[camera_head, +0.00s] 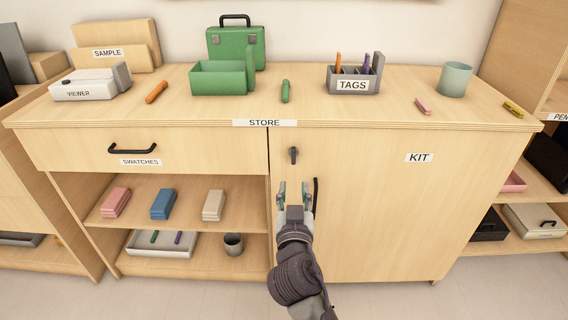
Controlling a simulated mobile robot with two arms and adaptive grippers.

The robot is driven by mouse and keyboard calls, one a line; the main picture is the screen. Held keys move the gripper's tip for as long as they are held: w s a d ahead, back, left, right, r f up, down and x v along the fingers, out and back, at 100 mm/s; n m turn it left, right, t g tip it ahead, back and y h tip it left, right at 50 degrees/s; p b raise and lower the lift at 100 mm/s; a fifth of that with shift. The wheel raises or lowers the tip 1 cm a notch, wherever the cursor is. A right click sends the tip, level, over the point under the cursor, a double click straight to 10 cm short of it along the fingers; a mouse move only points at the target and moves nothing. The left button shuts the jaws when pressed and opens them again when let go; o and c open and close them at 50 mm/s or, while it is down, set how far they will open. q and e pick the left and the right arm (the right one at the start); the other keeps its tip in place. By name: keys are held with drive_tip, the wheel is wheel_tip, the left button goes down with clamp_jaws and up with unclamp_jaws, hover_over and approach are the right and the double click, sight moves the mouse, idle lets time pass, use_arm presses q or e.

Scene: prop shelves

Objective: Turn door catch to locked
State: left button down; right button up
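The door catch (294,155) is a small dark lever near the upper left edge of the cabinet door labelled KIT (370,210). Its long side looks upright, and the door looks closed. A dark vertical bar handle (316,196) is on the same door, lower and to the right of the catch. My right gripper (294,188) is in front of the door, just below the catch and left of the handle. Its fingers are apart with nothing visible between them. It looks apart from the catch, and it partly hides the handle's lower part. My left gripper is not in view.
The cabinet top holds a green open box (220,79), a green case (236,45), a TAGS holder (354,77), a cup (455,79) and loose markers. Left of the door are the SWATCHES drawer (150,152) and open shelves. The door's right part is clear.

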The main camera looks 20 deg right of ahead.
sight(294, 157)
drive_tip(key=x, duration=1.2)
drive_tip(key=shift+w+d+f, duration=0.1)
drive_tip(key=shift+w+d, duration=0.05)
clamp_jaws()
